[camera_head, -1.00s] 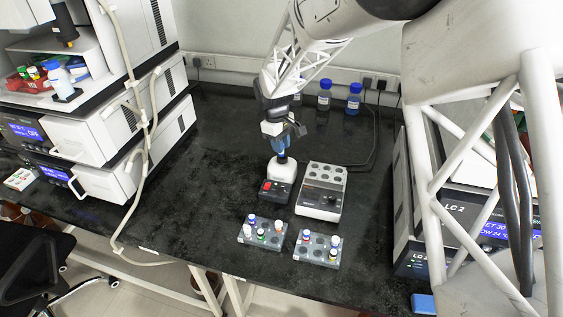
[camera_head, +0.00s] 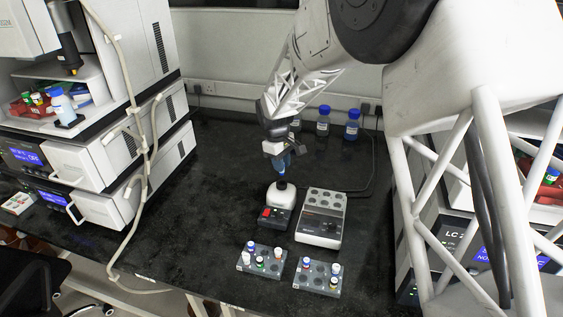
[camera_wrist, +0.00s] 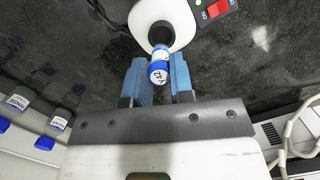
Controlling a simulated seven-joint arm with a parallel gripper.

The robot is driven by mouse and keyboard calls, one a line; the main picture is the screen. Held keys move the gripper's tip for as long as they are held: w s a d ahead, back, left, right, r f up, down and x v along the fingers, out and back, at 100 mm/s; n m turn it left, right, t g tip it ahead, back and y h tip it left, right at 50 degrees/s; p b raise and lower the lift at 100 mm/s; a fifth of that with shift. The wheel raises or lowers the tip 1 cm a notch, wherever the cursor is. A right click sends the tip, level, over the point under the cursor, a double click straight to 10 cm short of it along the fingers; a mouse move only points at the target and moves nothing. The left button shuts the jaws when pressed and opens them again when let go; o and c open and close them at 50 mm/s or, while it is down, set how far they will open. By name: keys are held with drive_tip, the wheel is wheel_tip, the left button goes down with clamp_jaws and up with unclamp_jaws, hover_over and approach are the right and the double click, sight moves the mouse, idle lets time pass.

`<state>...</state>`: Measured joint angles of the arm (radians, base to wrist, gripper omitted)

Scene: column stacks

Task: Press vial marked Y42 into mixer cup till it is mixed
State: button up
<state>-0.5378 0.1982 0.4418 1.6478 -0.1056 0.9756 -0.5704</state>
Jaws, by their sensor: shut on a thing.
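A vial with a blue cap and a white label (camera_wrist: 158,72) sits between the blue fingers of my gripper (camera_wrist: 161,82) in the wrist view. Small dark writing shows on its cap, too blurred to read surely. My gripper (camera_head: 281,168) is shut on it, directly above the white mixer (camera_head: 282,196) in the head view. The mixer's dark round cup (camera_wrist: 161,33) lies just beyond the vial's far end in the wrist view. In the head view a small gap shows between the fingertips and the cup (camera_head: 281,185). The vial itself is hardly visible there.
A red switch (camera_wrist: 217,9) is on the mixer's base. A grey block with round wells (camera_head: 321,220) stands right of it. Two racks with several vials (camera_head: 261,259) (camera_head: 318,277) stand in front. Blue-capped bottles (camera_head: 352,126) stand behind. Free bench lies left.

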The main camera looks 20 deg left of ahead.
sight(281, 174)
drive_tip(key=shift+f, duration=1.6)
drive_tip(key=shift+f, duration=1.3)
idle(3.7)
